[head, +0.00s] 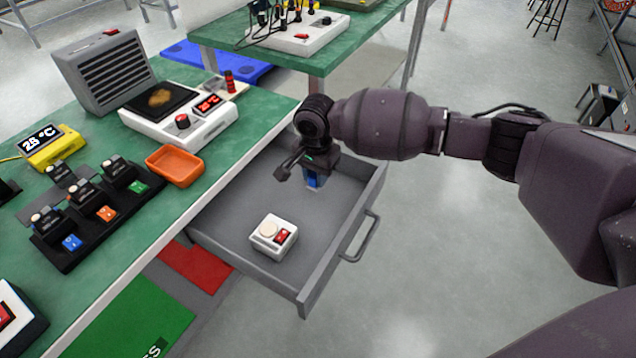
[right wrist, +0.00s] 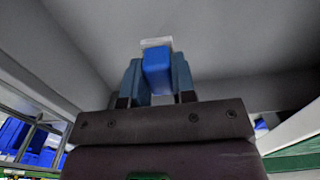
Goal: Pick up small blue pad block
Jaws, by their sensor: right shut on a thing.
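The small blue pad block (right wrist: 157,70) is between the two fingers of my right gripper (right wrist: 157,85) in the right wrist view, with a pale piece at its far end. In the head view my right gripper (head: 311,179) points down inside the open grey drawer, near its back right, and the blue block (head: 312,182) shows only in part below the wrist. The gripper is shut on the block. I cannot tell whether the block touches the drawer floor. My left gripper is not in view.
A white box with a red switch (head: 273,236) sits in the front of the drawer (head: 225,219). The drawer handle (head: 362,240) sticks out right. On the green bench are an orange tray (head: 175,165), a white hotplate (head: 155,131) and a black rack (head: 68,259).

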